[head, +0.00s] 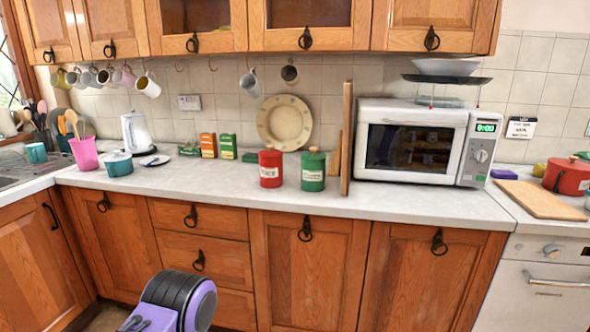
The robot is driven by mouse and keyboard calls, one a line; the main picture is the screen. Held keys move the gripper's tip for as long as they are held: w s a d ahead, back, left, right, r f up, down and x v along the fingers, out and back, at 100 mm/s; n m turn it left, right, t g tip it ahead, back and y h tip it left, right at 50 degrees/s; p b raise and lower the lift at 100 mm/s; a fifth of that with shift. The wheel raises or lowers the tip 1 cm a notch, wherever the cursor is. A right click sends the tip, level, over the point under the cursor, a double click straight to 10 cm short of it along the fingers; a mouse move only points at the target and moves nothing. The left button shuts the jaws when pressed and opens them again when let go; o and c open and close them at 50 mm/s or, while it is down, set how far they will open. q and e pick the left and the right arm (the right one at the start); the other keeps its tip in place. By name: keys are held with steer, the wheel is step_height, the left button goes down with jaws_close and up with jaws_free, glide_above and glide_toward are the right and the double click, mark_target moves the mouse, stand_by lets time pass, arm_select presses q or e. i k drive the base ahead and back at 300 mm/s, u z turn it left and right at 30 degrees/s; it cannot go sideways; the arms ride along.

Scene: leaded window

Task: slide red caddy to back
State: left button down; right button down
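The red caddy (270,168) is a small red canister with a lid and a pale label. It stands upright on the pale worktop (220,193), left of a green caddy (313,171) of similar shape. A small gap shows between the two caddies. Behind the red caddy, a round patterned plate (284,122) leans against the tiled wall. Neither of my grippers is in view. Only a purple and black part of my own arm shows at the bottom, well below the worktop, and nothing of mine touches the caddy.
Orange and green boxes (228,147) stand left of the red caddy. A tall wooden board (347,138) and a microwave (412,142) stand to its right. A white kettle (137,133) and a teal pot (118,164) are further left. The worktop in front of the caddies is clear.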

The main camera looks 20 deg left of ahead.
mark_target(271, 175)
steer(key=z, duration=0.55)
steer(key=i, duration=1.25)
steer(key=u, duration=1.3)
